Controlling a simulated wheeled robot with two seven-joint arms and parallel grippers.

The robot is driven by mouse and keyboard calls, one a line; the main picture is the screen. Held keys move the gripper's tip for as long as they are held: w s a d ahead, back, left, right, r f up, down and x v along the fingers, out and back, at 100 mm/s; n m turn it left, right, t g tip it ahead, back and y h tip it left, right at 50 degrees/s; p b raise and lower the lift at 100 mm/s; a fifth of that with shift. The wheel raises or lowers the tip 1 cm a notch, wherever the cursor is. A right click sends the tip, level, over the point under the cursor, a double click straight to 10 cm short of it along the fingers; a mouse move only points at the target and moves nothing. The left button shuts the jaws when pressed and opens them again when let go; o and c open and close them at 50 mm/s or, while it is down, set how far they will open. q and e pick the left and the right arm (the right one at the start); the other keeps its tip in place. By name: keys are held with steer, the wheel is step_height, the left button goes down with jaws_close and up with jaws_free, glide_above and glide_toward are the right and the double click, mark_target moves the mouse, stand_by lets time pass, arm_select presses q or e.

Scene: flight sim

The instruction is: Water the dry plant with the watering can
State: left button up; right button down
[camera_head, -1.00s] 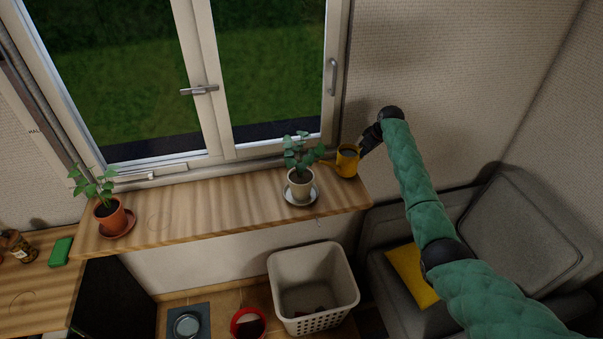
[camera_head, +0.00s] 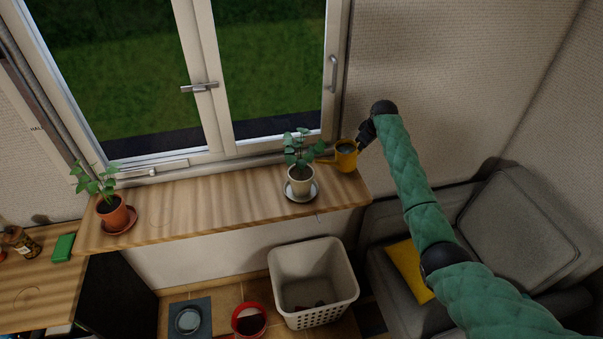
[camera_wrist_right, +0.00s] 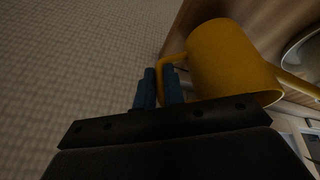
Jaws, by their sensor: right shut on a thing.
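The yellow watering can (camera_head: 346,157) is at the right end of the wooden sill, its spout pointing left toward the plant in the white pot (camera_head: 300,181). My right gripper (camera_head: 364,137) is shut on the can's handle; the right wrist view shows the handle between the blue fingers (camera_wrist_right: 159,88) and the yellow can body (camera_wrist_right: 232,62) beside them. The can looks roughly upright; I cannot tell if it is clear of the sill. Another plant in a terracotta pot (camera_head: 110,212) stands at the sill's left end. I cannot tell which plant is dry. My left gripper is not in view.
The wooden sill (camera_head: 210,203) is bare between the two plants. The window (camera_head: 240,80) is behind it. Below are a white basket (camera_head: 311,257), a red bowl (camera_head: 249,319) and a dish on a mat (camera_head: 188,320). A grey armchair (camera_head: 515,225) with a yellow cushion (camera_head: 408,270) stands right.

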steer(key=shift+s+a+r, duration=0.1)
steer(key=shift+s+r, duration=0.1)
steer(key=shift+r, duration=0.1)
steer(key=shift+w, duration=0.1)
steer(key=shift+a+r, duration=0.15)
steer(key=shift+r, duration=0.2)
steer(key=shift+h, duration=0.3)
